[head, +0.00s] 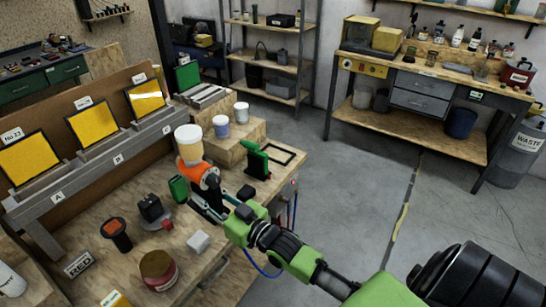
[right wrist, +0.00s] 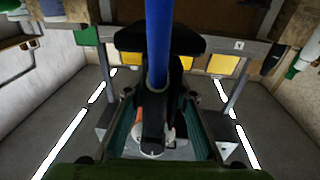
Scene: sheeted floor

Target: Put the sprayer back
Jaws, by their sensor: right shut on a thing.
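The sprayer (head: 205,172) has an orange body, a dark handle and a cream-white cup on top. It is upright above the wooden bench, near its middle. My right gripper (head: 217,208) is shut on its handle. In the right wrist view the sprayer's dark handle (right wrist: 153,125) lies between my right gripper's teal fingers (right wrist: 157,128), with a blue hose (right wrist: 157,40) running up from it. Whether the sprayer touches the bench is unclear. A green holder (head: 256,161) and a black rectangular frame (head: 281,153) are on the bench to the right. My left gripper is out of view.
Yellow panels (head: 92,126) stand in a grey rack at the left. White cups (head: 221,126) stand on a wooden block behind the sprayer. The floor right of the bench is open.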

